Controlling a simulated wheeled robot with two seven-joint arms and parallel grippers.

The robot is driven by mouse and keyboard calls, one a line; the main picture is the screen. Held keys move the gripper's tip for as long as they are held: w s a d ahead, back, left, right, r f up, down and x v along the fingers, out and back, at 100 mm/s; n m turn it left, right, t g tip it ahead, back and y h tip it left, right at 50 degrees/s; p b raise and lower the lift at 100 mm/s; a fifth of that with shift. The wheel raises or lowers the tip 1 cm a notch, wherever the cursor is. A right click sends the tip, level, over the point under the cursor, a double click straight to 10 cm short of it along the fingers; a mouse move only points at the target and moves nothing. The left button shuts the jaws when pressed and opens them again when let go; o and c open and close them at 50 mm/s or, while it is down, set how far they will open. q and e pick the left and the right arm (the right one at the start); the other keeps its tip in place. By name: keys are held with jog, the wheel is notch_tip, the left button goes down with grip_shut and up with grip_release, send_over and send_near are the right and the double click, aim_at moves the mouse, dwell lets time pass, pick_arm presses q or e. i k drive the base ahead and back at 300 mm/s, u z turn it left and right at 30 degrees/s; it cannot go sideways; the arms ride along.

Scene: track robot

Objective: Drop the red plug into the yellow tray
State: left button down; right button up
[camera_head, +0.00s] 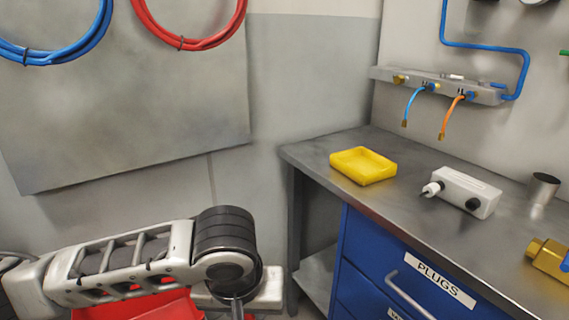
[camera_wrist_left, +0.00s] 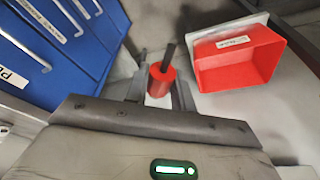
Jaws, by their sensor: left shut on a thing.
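The yellow tray (camera_head: 363,165) sits empty on the metal workbench, near its far left corner in the head view. My left arm comes in from the lower left of the head view, and its gripper is hidden below the frame. In the left wrist view my left gripper (camera_wrist_left: 160,88) is shut on the red plug (camera_wrist_left: 160,80), a red cylinder with a dark pin standing out of it. The plug is held off the bench, left of and below the tray in the head view. My right gripper is in neither view.
On the workbench (camera_head: 345,150) are a white box (camera_head: 467,192), a metal cup (camera_head: 542,188) and a brass fitting (camera_head: 548,256). Blue drawers (camera_head: 375,262) are below. A red bin (camera_wrist_left: 238,58) is beside the gripper in the wrist view. Hoses hang from a wall manifold (camera_head: 440,85).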

aim_at(354, 167)
jog(key=u, duration=0.2)
jog(key=i, duration=0.75)
jog(key=u, duration=1.35)
jog(key=i, duration=0.3)
jog(key=z, duration=3.4)
jog(key=i, duration=0.2)
jog(key=u, duration=0.25)
